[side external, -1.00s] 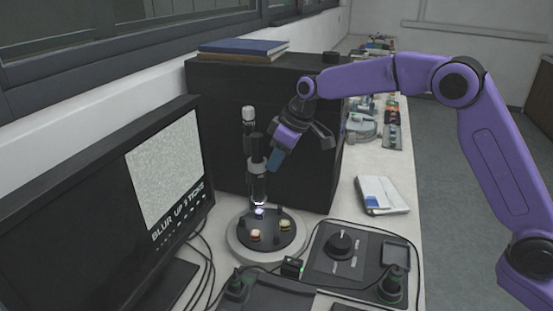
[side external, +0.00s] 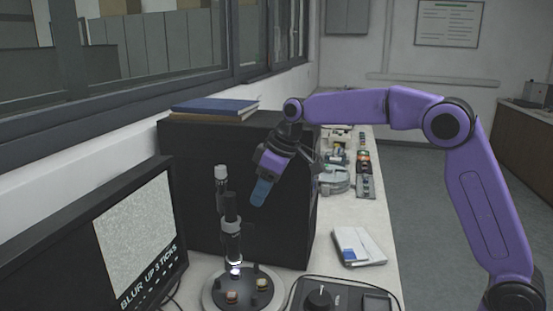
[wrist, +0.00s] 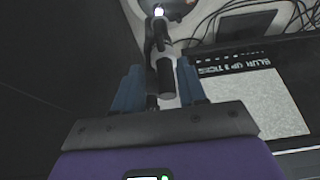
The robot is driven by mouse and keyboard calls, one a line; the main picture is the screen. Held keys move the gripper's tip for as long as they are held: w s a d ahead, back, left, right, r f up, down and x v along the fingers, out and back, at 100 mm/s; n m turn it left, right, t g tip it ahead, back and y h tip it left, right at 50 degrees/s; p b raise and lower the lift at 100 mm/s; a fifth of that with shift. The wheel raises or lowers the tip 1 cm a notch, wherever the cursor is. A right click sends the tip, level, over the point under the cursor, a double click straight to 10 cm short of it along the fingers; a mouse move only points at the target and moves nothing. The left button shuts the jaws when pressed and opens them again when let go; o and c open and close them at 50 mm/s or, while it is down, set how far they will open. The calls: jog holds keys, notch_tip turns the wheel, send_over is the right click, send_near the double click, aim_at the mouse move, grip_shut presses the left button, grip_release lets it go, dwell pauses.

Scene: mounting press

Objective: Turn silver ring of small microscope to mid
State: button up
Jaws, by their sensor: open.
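The small microscope is a slim upright tube (side external: 230,208) over a round base (side external: 212,295), with a lit spot under its lower end. Its silver ring (side external: 231,226) is a pale band around the tube. My gripper (side external: 262,190) is above and to the right of the ring in the side view, apart from it, with blue fingers pointing down. In the wrist view my gripper (wrist: 160,70) is open, and the microscope tube (wrist: 166,80) shows between the two blue fingers. I cannot tell the ring's setting from any mark.
A monitor (side external: 135,240) at the left shows grainy grey and the words "BLUR UP 3 TICKS". A large black box (side external: 290,230) stands behind the microscope. A control panel with a knob (side external: 319,297) and a white-blue packet (side external: 357,246) are to the right.

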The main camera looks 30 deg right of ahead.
jog(key=v, duration=0.9)
jog(key=s+d+f+n+g+h, duration=0.15)
jog(key=s+f, duration=0.25)
jog(key=s, duration=0.6)
jog(key=s+d+f, duration=0.3)
jog(key=s+f, duration=0.1)
jog(key=s, duration=0.6)
jog(key=s+d+f+n+g, duration=0.15)
jog(key=s+f, duration=0.25)
jog(key=s, duration=0.5)
jog(key=s+d+f, duration=0.2)
jog(key=s+d, duration=0.2)
jog(key=s, duration=0.1)
jog(key=s+d+f+h, duration=0.1)
jog(key=s+d+f, duration=0.2)
jog(key=s+d, duration=0.1)
jog(key=shift+s+f+n, duration=0.25)
jog(key=shift+s+n, duration=0.05)
jog(key=shift+s, duration=0.5)
